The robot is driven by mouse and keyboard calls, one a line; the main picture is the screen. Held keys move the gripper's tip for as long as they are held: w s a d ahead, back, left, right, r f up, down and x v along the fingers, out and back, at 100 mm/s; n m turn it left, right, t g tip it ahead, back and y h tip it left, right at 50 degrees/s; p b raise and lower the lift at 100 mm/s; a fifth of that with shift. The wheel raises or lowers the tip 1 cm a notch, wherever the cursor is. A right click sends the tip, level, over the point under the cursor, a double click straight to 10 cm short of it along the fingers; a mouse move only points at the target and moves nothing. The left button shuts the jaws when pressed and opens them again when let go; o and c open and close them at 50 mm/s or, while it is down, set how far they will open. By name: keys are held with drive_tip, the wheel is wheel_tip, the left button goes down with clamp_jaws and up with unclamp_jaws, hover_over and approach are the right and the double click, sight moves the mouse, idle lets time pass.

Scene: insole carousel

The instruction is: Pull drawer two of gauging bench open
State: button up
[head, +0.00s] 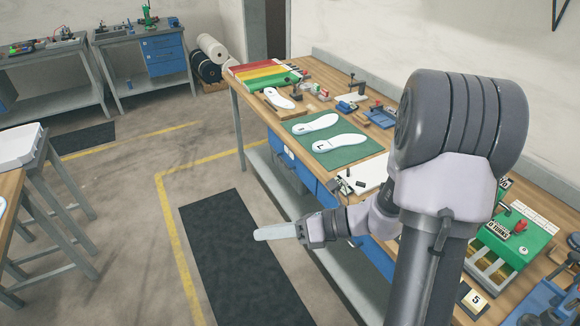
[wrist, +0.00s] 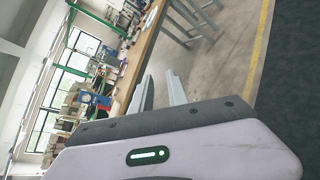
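A long wooden-topped bench (head: 265,117) runs along the right wall in the head view, with blue drawer fronts (head: 293,168) under its near edge. My arm hides much of its front, and I cannot tell which drawer is number two or which bench is the gauging bench. My gripper (head: 258,235) is in the aisle in front of this bench, apart from the drawers and pointing left, away from them. In the wrist view its two fingers (wrist: 159,78) stand apart with nothing between them. No drawer of this bench visibly stands open.
A black mat (head: 235,255) and yellow floor lines lie in the clear aisle. Insoles on a green mat (head: 350,151) and small tools lie on the bench. A grey bench with blue drawers (head: 163,55) stands at the back. Another table (head: 10,185) is at left.

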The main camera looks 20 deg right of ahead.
drive_tip(key=w+d+f+m+t+h, duration=0.2)
drive_tip(key=d+f+m+t+h, duration=0.15)
drive_tip(key=d+f+m, duration=0.35)
drive_tip(key=w+d+f+m+t+h, duration=0.1)
drive_tip(key=d+f+m+t+h, duration=0.1)
drive_tip(key=d+f+m+t, duration=0.55)
drive_tip(key=s+d+f+m+g+h+p, duration=0.1)
drive_tip(key=s+d+f+m+g+h, duration=0.1)
drive_tip(key=s+d+f+m+h, duration=0.45)
drive_tip(key=s+d+f+m+g+h, duration=0.15)
drive_tip(key=d+f+m+h, duration=0.35)
drive_tip(key=m, duration=0.5)
drive_tip(key=shift+t+y, duration=0.25)
drive_tip(key=shift+y, duration=0.25)
drive_tip(key=b+x, duration=0.1)
drive_tip(key=x, duration=0.4)
drive_tip(key=f+b+x, duration=0.1)
drive_tip(key=x, duration=0.4)
drive_tip(key=b+x, duration=0.2)
drive_tip(key=x, duration=0.3)
drive_tip(key=shift+d+f, duration=0.1)
drive_tip(key=shift+f, duration=0.25)
drive_tip(key=shift+w+d, duration=0.2)
drive_tip(key=shift+w, duration=0.45)
clamp_jaws()
